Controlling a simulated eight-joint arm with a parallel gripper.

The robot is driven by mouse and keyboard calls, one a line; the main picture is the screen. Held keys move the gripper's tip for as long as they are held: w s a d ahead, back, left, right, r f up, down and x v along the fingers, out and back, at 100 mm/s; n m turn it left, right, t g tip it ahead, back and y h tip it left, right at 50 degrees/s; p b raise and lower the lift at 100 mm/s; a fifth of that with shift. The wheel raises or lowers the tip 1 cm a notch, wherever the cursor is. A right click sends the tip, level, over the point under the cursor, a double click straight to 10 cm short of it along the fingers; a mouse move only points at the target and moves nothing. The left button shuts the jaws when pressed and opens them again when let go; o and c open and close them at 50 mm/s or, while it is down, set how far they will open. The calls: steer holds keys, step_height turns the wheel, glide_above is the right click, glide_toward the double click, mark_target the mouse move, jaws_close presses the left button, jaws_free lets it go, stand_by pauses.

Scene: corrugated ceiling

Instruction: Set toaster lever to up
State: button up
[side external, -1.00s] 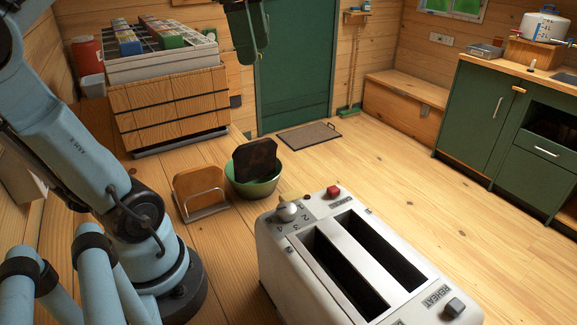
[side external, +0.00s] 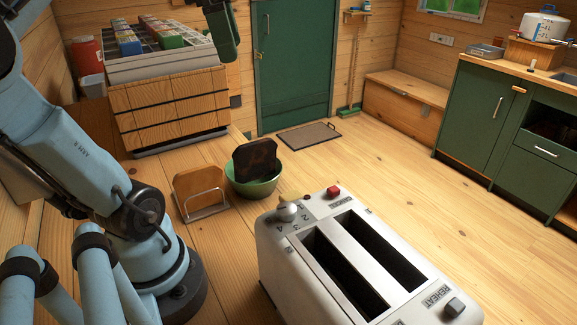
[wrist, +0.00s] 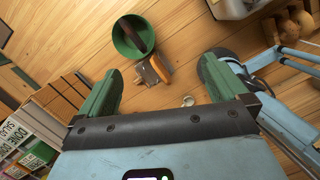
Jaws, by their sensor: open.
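The white toaster (side external: 335,224) stands at the front of the side external view, with two empty dark slots, a silver dial, a red button and a grey reheat button on top. A part of the toaster (wrist: 232,8) shows at the top right of the wrist view. My gripper (wrist: 160,82) has its two green fingers wide apart with nothing between them. In the side external view, one green finger (side external: 223,32) hangs at the top, high and well apart from the toaster.
A green bowl (side external: 253,187) holding a dark slice and a wire rack (side external: 206,212) with a brown slice stand left of the toaster. A wooden crate (side external: 168,110) with a tray of boxes stands behind. Green cabinets (side external: 476,118) are far right.

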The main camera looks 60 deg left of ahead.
steer(key=shift+c, duration=1.1)
steer(key=shift+w+d+f+m, duration=0.2)
steer(key=shift+d+m, duration=0.1)
steer(key=shift+d, duration=0.05)
steer(key=shift+c, duration=1.1)
steer(key=d+f+m, duration=0.1)
steer(key=d+m, duration=0.1)
steer(key=w+d+f+m+g, duration=0.1)
steer(key=d+f+m, duration=0.1)
steer(key=d, duration=0.1)
steer(key=w+d+f+m, duration=0.1)
steer(key=d+m, duration=0.1)
steer(key=d, duration=0.1)
steer(key=shift+w+f+m, duration=0.25)
steer(key=shift+m, duration=0.15)
steer(key=shift+c, duration=0.8)
steer(key=m+g+y, duration=0.1)
steer(key=m, duration=0.5)
glide_above(290, 193)
step_height(290, 193, down, 4)
step_height(290, 193, down, 12)
steer(key=shift+a+r, duration=0.1)
steer(key=shift+c, duration=0.5)
jaws_close()
